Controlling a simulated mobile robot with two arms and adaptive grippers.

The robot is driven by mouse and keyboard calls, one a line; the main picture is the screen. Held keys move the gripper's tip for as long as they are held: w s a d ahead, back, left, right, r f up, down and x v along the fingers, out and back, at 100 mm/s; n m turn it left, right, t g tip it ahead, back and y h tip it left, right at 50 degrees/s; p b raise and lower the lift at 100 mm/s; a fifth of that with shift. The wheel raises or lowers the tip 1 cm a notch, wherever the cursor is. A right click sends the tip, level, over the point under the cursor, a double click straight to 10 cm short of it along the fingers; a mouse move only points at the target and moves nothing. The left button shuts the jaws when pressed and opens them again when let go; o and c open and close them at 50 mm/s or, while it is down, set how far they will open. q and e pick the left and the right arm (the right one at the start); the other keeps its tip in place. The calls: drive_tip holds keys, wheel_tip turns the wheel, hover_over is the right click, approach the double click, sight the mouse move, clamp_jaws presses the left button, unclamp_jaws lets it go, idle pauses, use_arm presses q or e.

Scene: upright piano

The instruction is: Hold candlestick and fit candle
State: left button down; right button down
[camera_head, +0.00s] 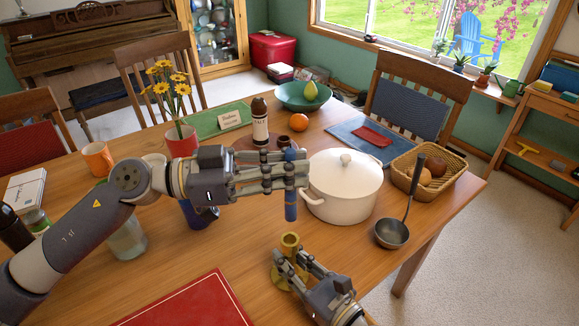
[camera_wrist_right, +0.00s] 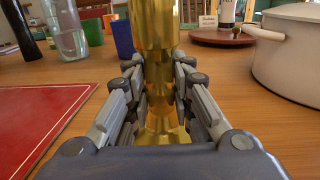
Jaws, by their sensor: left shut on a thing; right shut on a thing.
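A blue candle (camera_head: 290,208) is upright in my left gripper (camera_head: 288,174), which is shut on it; its lower part hangs below the fingers and its top shows just above them. A brass candlestick (camera_head: 290,243) stands upright on the table below the candle. In the head view, a small gap shows between the candle's lower end and the candlestick's top. My right gripper (camera_head: 289,270) is shut on the candlestick's stem. In the right wrist view the candlestick (camera_wrist_right: 155,25) stands between both fingers, its top cut off by the frame; the candle is not visible there.
A white pot (camera_head: 343,190) stands close right of the candle, with a ladle (camera_head: 392,232) and a bread basket (camera_head: 447,173) beyond. A red board (camera_head: 190,305) lies at front left. A blue cup (camera_wrist_right: 122,38) and glass jar (camera_wrist_right: 66,30) stand behind it.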

sight(287, 207)
use_arm(q)
drive_tip(key=shift+n+t, duration=0.3)
drive_tip(key=shift+t, duration=0.1)
drive_tip(key=shift+a+f, duration=0.1)
drive_tip(key=shift+f, duration=2.4)
drive_tip(key=shift+f, duration=2)
idle(1.3)
drive_tip(key=c, duration=1.5)
unclamp_jaws()
drive_tip(key=a, duration=0.4)
drive_tip(key=s+a, duration=0.1)
drive_tip(key=a, duration=0.2)
drive_tip(key=s+a, duration=0.1)
drive_tip(key=a, duration=0.3)
drive_tip(key=shift+s+a, duration=0.1)
drive_tip(key=shift+a, duration=0.25)
